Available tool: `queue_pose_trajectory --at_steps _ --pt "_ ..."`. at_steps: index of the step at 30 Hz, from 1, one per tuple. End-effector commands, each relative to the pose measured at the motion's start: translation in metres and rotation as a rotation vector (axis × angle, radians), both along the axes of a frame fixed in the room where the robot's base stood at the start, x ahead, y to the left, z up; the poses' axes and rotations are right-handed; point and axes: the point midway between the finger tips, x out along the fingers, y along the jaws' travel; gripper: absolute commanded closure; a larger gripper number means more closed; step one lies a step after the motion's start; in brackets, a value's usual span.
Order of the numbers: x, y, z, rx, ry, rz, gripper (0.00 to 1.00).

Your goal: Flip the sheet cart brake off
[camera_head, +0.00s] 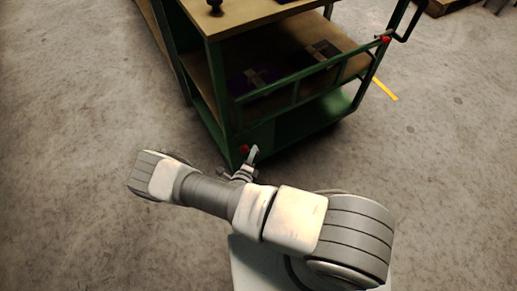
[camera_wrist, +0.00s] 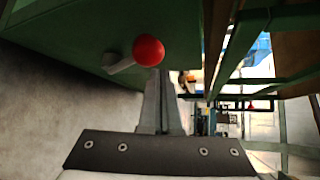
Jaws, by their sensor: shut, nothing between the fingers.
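The sheet cart (camera_head: 270,127) is a green metal frame with wooden shelves, above my arm in the head view. Its brake lever, with a red ball knob (camera_head: 244,149), is at the cart's near lower corner. In the wrist view the red knob (camera_wrist: 148,50) sits on a short grey stem that runs left to the green panel (camera_wrist: 85,45). My gripper (camera_head: 254,152) is beside the knob in the head view. In the wrist view my gripper (camera_wrist: 161,75) is shut and empty, its fingertips close to the knob. I cannot tell whether they touch.
A second red knob (camera_head: 385,39) is at the cart's far right corner, near a handle. Dark packages (camera_head: 252,78) lie on the lower shelf. Green rails (camera_wrist: 285,18) cross the right of the wrist view.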

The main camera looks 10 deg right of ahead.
Motion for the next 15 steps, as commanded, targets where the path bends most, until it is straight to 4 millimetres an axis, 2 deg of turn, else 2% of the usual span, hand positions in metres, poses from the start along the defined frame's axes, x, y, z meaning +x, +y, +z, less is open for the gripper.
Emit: queue_pose_trajectory --at_steps 6,15 --pt "-0.004 0.01 -0.005 0.0 0.001 0.0 1.0" --pt "-0.005 0.014 -0.007 0.0 0.001 0.0 1.0"
